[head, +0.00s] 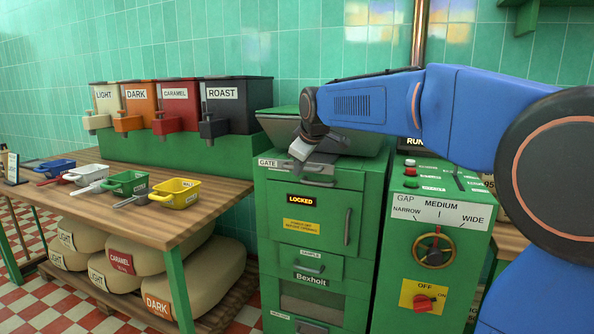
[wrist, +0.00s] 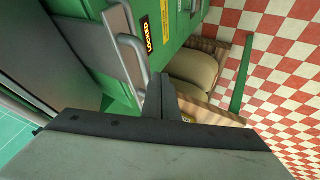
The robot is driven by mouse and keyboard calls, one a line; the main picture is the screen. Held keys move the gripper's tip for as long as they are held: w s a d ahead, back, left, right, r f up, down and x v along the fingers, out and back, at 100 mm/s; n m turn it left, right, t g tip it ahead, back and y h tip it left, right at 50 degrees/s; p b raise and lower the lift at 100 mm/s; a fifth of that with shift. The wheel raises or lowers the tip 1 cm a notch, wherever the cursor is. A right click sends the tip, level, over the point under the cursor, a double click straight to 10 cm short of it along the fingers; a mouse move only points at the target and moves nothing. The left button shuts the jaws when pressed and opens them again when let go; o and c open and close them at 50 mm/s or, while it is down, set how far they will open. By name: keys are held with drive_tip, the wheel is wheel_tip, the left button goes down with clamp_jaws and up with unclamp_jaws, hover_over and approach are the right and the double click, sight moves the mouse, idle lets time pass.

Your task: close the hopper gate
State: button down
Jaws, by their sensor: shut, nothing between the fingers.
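The hopper gate (head: 322,165) is a grey metal plate with a bar handle, beside a GATE label (head: 268,163), at the top front of a green machine (head: 268,215) marked Bexholt. The plate (wrist: 118,32) and its bar handle (wrist: 136,52) also show in the wrist view. My gripper (head: 298,166) is shut and empty, pointing down in front of the gate's left part. In the wrist view its fingertips (wrist: 161,80) are close beside the handle; I cannot tell whether they touch. My wrist hides part of the hopper (head: 350,142) above. A display (head: 302,200) reads LOCKED.
A green control cabinet (head: 392,262) with a gap dial and a red OFF switch stands at the right. The checkered floor shows lower left.

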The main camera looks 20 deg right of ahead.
idle(0.3)
drive_tip(key=w+d, duration=0.1)
drive_tip(key=w, duration=0.1)
drive_tip(key=w+d, duration=0.3)
drive_tip(key=w, duration=0.1)
drive_tip(key=shift+d, duration=0.2)
drive_tip(key=shift+w+d+r, duration=0.1)
drive_tip(key=shift+w, duration=0.05)
